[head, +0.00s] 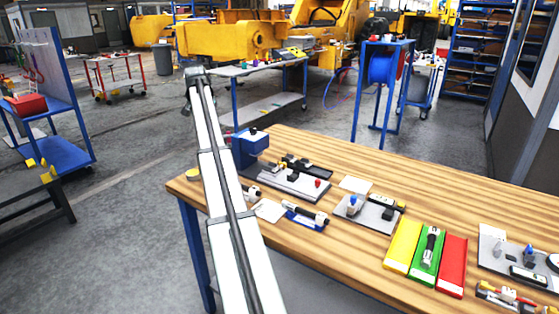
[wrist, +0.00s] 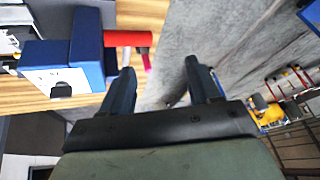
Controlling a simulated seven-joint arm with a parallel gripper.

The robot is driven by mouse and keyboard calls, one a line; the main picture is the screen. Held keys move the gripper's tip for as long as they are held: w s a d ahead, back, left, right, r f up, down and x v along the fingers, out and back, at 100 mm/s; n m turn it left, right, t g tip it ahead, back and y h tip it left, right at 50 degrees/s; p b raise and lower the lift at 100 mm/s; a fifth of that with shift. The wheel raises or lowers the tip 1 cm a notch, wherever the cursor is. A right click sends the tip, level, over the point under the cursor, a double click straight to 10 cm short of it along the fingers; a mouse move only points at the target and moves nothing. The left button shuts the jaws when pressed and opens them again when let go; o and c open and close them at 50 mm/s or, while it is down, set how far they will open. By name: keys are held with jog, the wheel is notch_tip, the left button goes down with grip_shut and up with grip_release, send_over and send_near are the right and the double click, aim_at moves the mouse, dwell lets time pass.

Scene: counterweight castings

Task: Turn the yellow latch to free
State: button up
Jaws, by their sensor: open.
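I cannot pick out a yellow latch for certain in either view. A blue box-like fixture (head: 251,147) with a black knob stands near that corner. In the wrist view a blue block (wrist: 87,42) has a red cylinder (wrist: 127,38) sticking out towards my fingers. My gripper (wrist: 160,84) is open with nothing between its fingers, which point past the table edge over the grey floor. In the head view my arm hides part of the table's left end.
The wooden table (head: 330,250) carries grey plates with small fittings, and yellow, green (head: 425,262) and red (head: 452,265) mats. A black-handled tool (head: 431,243) lies on the green mat. A blue stand (head: 383,70) is behind. Open floor lies left of the table.

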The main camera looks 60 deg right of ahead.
jog(key=s+d+g+y, duration=0.1)
jog(key=s+d, duration=0.3)
jog(key=s, duration=0.1)
jog(key=s+d, duration=0.5)
jog(key=s+d+f+g+y, duration=0.1)
jog(key=s+d, duration=0.4)
jog(key=shift+d+m+g+y, duration=0.2)
jog(key=shift+m+g+y, duration=0.1)
jog(key=s+d+f, duration=0.1)
jog(key=s+d, duration=0.1)
jog(key=s, duration=0.3)
jog(key=g+y, duration=0.1)
jog(key=y, duration=0.1)
send_over(281, 167)
jog(key=d, duration=0.3)
notch_tip(281, 167, down, 3)
jog(key=shift+m, duration=0.4)
jog(key=f, duration=0.9)
jog(key=w+f, duration=0.1)
jog(key=f, duration=0.3)
jog(key=shift+a+f, duration=0.15)
jog(key=shift+f, duration=0.05)
